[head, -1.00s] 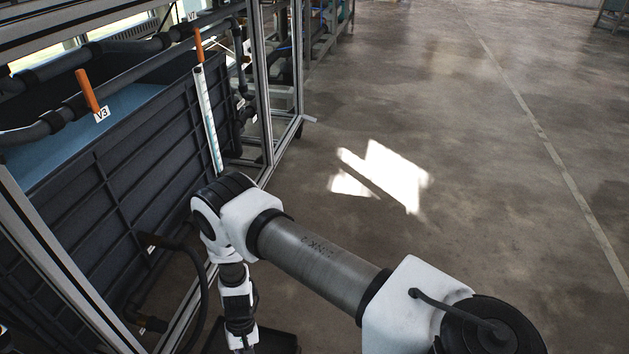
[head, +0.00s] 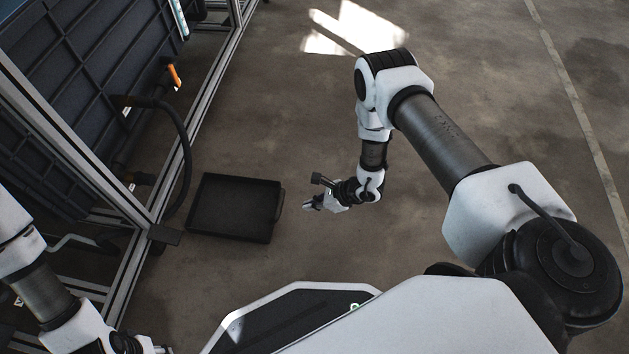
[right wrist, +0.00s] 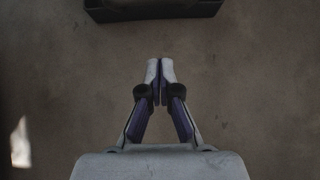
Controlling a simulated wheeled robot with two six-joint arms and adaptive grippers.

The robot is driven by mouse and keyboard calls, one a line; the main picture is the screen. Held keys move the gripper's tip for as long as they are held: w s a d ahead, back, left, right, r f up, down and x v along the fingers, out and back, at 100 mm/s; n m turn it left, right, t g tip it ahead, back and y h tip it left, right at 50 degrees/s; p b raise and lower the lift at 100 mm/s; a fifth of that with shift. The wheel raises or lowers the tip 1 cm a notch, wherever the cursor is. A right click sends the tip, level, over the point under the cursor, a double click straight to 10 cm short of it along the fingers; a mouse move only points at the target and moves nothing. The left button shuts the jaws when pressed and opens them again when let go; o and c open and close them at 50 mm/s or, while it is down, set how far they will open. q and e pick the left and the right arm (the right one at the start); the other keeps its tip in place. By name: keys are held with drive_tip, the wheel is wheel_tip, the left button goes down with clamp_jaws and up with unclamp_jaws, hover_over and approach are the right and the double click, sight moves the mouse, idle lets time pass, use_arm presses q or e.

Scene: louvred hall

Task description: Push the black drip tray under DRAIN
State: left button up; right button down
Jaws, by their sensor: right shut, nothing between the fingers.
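The black drip tray (head: 235,207) lies flat on the floor in the head view, just right of the metal frame's foot. It has a low rim and a handle on its right side. Its near edge also shows at the top of the right wrist view (right wrist: 150,12). My right gripper (head: 307,204) is shut and empty, to the right of the tray and apart from it. Its fingertips meet in the right wrist view (right wrist: 160,62). My left gripper (head: 160,349) barely shows at the bottom edge, and its fingers are unclear. No DRAIN label is readable.
The metal frame (head: 205,90) with a dark ribbed tank (head: 85,85) stands on the left. A black hose (head: 184,140) loops out beside the tray's left edge. An orange valve handle (head: 174,75) is low on the tank.

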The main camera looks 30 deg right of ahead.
drive_tip(key=b+x, duration=0.3)
drive_tip(key=x, duration=0.3)
drive_tip(key=shift+a+f, duration=0.1)
drive_tip(key=shift+f, duration=0.3)
drive_tip(key=a, duration=0.1)
drive_tip(key=w+a+b, duration=0.2)
drive_tip(key=shift+w+r, duration=0.15)
drive_tip(key=shift+r, duration=0.15)
use_arm(q)
wheel_tip(320, 180, down, 6)
drive_tip(key=w, duration=0.1)
drive_tip(key=shift+f, duration=0.25)
use_arm(e)
drive_tip(key=shift+r, duration=0.1)
drive_tip(key=shift+a, duration=0.1)
